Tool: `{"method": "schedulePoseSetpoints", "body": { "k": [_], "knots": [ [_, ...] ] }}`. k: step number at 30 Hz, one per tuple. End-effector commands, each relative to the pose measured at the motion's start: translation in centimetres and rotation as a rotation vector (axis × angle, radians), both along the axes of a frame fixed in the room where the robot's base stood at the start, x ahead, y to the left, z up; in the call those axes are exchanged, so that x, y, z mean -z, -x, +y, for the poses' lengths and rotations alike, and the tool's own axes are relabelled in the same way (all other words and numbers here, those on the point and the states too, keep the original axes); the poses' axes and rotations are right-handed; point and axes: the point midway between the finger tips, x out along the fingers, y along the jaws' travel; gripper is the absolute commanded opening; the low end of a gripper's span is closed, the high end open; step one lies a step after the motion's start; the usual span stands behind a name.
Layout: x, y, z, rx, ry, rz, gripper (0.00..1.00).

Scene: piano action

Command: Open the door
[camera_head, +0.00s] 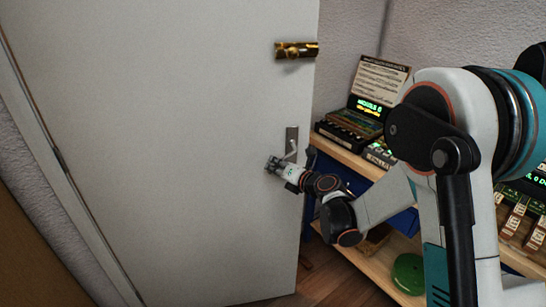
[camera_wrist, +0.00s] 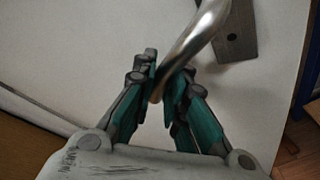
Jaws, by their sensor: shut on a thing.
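The white door (camera_head: 170,130) fills the left of the head view, with its hinge side at the left. Its right edge stands free, with floor and a shelf showing past it. A metal lever handle on a plate (camera_head: 291,140) sits near that edge. In the wrist view, the curved silver handle (camera_wrist: 198,40) runs down between the teal and grey fingers of my gripper (camera_wrist: 165,85). My gripper is shut on the handle. In the head view, my gripper (camera_head: 273,165) is at the handle, and its fingertips are too small to make out.
A brass fitting (camera_head: 297,50) sits high on the door's right edge. Right of the door, a wooden shelf (camera_head: 350,158) holds electronic devices (camera_head: 352,125) and a sign. A green round object (camera_head: 408,273) lies on the lower shelf. Wooden floor (camera_head: 335,280) shows between door and shelf.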

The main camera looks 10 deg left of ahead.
Motion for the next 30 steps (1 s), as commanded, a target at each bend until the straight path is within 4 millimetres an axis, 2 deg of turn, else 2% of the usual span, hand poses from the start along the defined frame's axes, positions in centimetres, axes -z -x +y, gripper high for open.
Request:
{"method": "schedulePoseSetpoints", "body": {
  "k": [4,13,14,16,26,30],
  "knots": [
    [0.0,1.4,-0.4,-0.001,0.000,0.000,0.00],
    [0.0,1.5,-0.4,-0.001,0.000,0.000,0.00],
    [0.0,1.5,-0.4,-0.001,0.000,0.000,0.17],
    [0.0,1.5,-0.4,-0.001,0.000,0.000,0.33],
    [0.0,1.5,-0.5,0.000,0.000,0.000,0.33],
    [-0.3,2.1,-1.1,0.001,0.000,0.000,0.33]
  ]
}}
